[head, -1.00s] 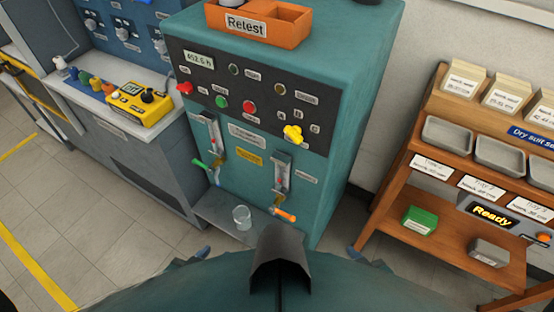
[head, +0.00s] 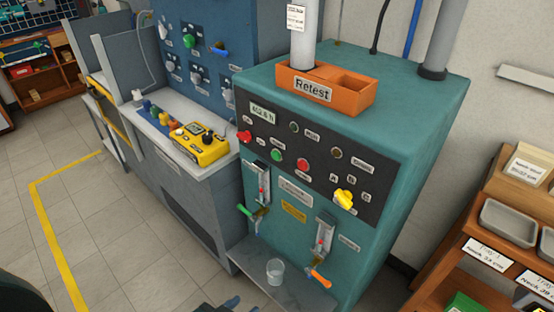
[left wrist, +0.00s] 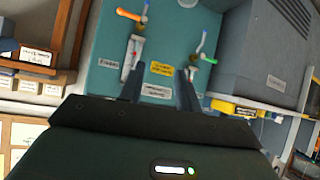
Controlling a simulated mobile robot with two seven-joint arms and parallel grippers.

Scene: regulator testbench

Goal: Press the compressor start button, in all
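The compressor is a teal cabinet (head: 420,140) with a black control panel (head: 325,155) in the head view. The panel carries a green button (head: 277,155), a red button (head: 303,165) to its right, a red knob (head: 244,136) at the left end and a yellow knob (head: 344,199). Their small labels are unreadable. In the left wrist view, my left gripper (left wrist: 160,82) has its two fingers apart with nothing between them. It faces the cabinet's lower front (left wrist: 115,55), with the valves and yellow label beyond. My right gripper does not show.
An orange Retest tray (head: 355,97) sits on top of the cabinet. Green (head: 246,211) and orange (head: 320,278) valve handles stick out in front. A glass (head: 275,270) stands on the low shelf. A yellow device (head: 200,145) is on the left bench; wooden shelving (head: 465,255) stands right.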

